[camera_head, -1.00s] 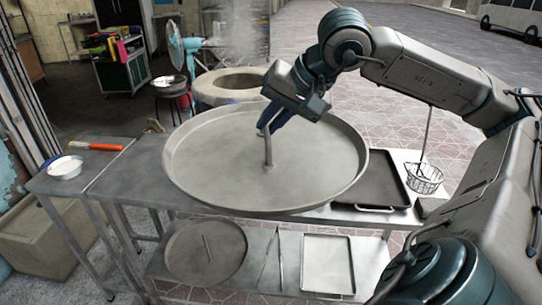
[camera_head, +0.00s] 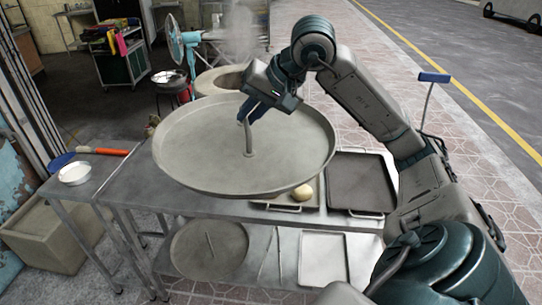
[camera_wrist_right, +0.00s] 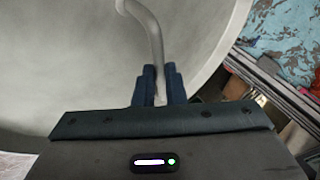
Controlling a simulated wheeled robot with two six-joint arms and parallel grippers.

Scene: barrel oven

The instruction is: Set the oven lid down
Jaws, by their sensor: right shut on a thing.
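The oven lid (camera_head: 205,150) is a large round grey metal pan-like disc with a raised rim and a bent rod handle at its middle. It hangs over the metal table (camera_head: 135,185), covering much of its top; I cannot tell whether it touches it. My right gripper (camera_head: 245,115) is shut on the lid's handle (camera_head: 249,140). In the right wrist view, the blue fingers (camera_wrist_right: 158,85) close around the rod, with the lid (camera_wrist_right: 70,60) behind. The barrel oven (camera_head: 220,80) stands behind, steaming, its round opening uncovered. My left gripper is not in view.
A dark tray (camera_head: 360,183) lies on the table's right, beside a tray holding a pale dough ball (camera_head: 303,192). A white bowl (camera_head: 75,174) and an orange-handled tool (camera_head: 105,151) lie at left. The lower shelf holds a round lid (camera_head: 208,265) and a tray (camera_head: 323,262).

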